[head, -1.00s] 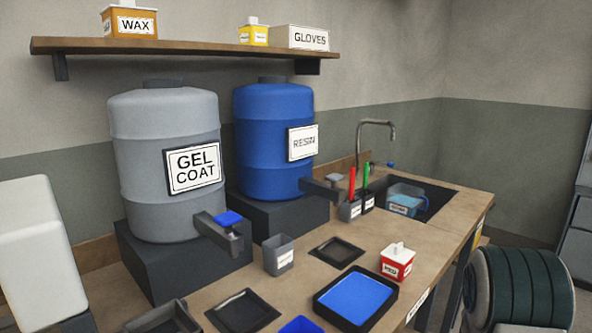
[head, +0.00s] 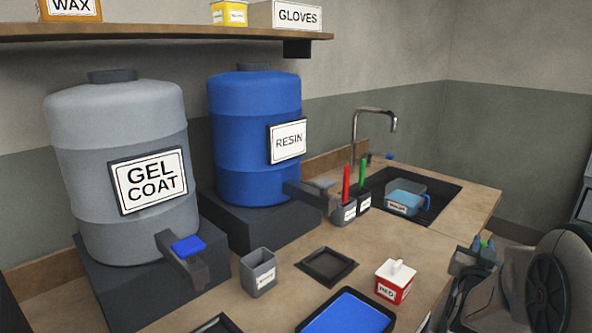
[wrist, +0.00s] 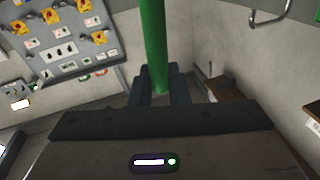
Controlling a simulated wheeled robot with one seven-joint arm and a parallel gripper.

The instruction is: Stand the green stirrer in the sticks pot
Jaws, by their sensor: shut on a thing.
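The green stirrer (wrist: 157,45) stands up between the fingers of my gripper (wrist: 159,88) in the wrist view, and the gripper is shut on it. In the head view my gripper (head: 482,245) is at the lower right, off the bench, with a small green bit at its fingers. A grey pot (head: 258,274) with a label too small to read stands on the bench, empty as far as I see. Two small pots stand side by side near the sink: a grey one (head: 342,213) by a red stick, and a dark one (head: 364,203) by a green stick. I cannot read which is the sticks pot.
The gel coat drum (head: 120,130) and resin drum (head: 240,130) stand on dark blocks with taps over the bench. A blue-filled tray (head: 348,315), a red labelled box (head: 394,292), a dark square tray (head: 328,265) and a sink (head: 440,200) take up space. Bare bench lies between them.

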